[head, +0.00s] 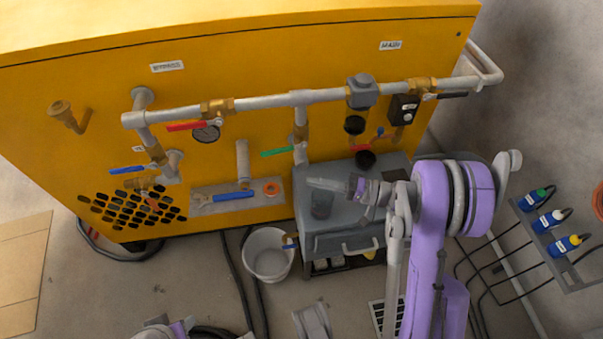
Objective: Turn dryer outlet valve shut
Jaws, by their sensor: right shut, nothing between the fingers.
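Several lever valves sit on the pipework of the yellow panel (330,50); I cannot read which one is the dryer outlet valve. One has a red lever (187,126) on the upper pipe, one a green lever (277,152) at the middle drop pipe, one a blue lever (127,169) at the left. A dark lever (452,95) points right at the right end of the upper pipe. My right gripper (322,184) is shut and empty, pointing left in front of the grey cabinet, below the green lever and apart from it.
The grey cabinet (345,243) stands under the pipes. A white bucket (268,262) is left of it. Hoses cross the floor.

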